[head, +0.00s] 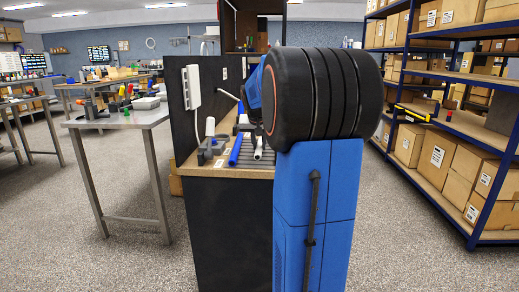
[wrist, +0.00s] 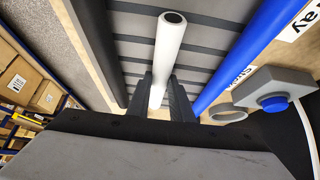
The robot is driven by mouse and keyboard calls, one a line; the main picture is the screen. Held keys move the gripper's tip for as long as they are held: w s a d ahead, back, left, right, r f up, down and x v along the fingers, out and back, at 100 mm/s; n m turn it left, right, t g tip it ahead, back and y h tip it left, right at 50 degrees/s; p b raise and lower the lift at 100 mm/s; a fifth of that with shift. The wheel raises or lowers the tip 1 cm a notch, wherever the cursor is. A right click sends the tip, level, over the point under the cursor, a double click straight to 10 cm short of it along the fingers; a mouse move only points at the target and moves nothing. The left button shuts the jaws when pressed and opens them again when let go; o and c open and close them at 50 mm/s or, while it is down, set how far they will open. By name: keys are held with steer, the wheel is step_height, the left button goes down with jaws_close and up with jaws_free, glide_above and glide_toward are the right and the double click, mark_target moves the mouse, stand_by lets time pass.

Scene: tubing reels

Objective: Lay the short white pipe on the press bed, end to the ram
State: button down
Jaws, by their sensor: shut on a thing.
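In the wrist view the short white pipe (wrist: 168,50) runs between the two dark fingers of my gripper (wrist: 160,98), which is shut on it. Its open end faces the camera's far side. The pipe is over a grey ribbed tray (wrist: 215,45); I cannot tell whether it touches it. In the head view the white pipe (head: 258,148) shows beside my arm, which hides my gripper. A dark grey device (head: 210,150) on the bench's left may be the press; its bed and ram are not clear.
A blue pipe (wrist: 243,52) lies to the right of the white one in the wrist view. A grey box with a blue button (wrist: 273,100) and a grey ring (wrist: 228,113) are close by. Dark panels (head: 195,95) wall the bench (head: 225,168).

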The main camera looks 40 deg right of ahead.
mark_target(259, 146)
steer(key=shift+r, duration=0.1)
step_height(259, 146, up, 10)
stand_by(0.5)
steer(key=shift+s, duration=0.15)
